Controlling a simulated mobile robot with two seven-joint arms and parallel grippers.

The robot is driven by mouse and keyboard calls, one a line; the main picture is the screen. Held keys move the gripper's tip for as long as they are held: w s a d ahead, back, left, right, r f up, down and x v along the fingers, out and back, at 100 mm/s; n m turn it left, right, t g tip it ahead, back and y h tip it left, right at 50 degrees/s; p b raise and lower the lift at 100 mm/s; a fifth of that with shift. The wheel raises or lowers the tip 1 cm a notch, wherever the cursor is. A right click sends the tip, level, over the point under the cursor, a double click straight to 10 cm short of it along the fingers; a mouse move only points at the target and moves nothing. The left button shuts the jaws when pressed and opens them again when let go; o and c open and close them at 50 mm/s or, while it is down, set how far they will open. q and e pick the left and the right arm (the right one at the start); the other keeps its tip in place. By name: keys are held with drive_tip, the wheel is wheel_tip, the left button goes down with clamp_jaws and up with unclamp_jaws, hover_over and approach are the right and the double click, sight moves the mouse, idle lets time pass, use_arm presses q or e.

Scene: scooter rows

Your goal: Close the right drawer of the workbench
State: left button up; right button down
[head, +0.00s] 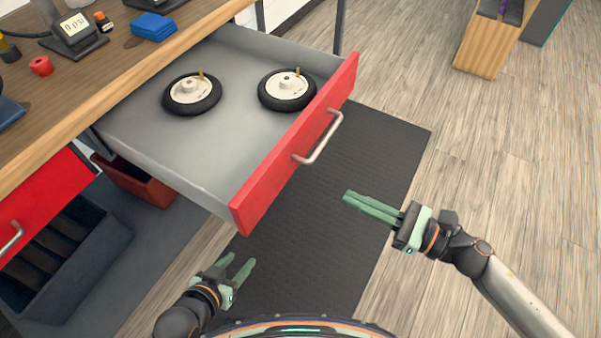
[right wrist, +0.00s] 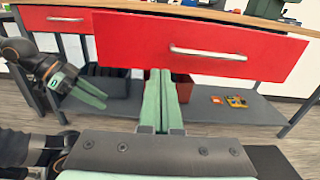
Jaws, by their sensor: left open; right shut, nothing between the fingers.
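The right drawer of the workbench is pulled out, with a red front (head: 275,165) and a silver bar handle (head: 318,140). Two small black-tyred wheels, one nearer the bench (head: 192,93) and one nearer the front (head: 287,88), lie in it. My right gripper (head: 345,198) is shut and empty, apart from the drawer front on its outer side. In the right wrist view its fingers (right wrist: 163,75) point at the red front (right wrist: 190,45), below and left of the handle (right wrist: 208,53). My left gripper (head: 239,264) is open and empty, below the drawer's near corner.
The wooden workbench top (head: 100,65) carries a blue box (head: 153,26), a small scale (head: 72,32) and a red part (head: 41,66). The left drawer (head: 45,200) appears shut. Bins stand on the lower shelf. A dark mat (head: 375,150) covers clear floor before the drawer.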

sight(286, 167)
drive_tip(key=p+x, duration=0.1)
drive_tip(key=x, duration=1.1)
drive_tip(key=shift+p, duration=0.4)
use_arm(q)
drive_tip(key=shift+s+r, duration=0.15)
drive_tip(key=shift+r, duration=0.3)
use_arm(e)
drive_tip(key=shift+a, duration=0.1)
drive_tip(key=shift+w, duration=0.15)
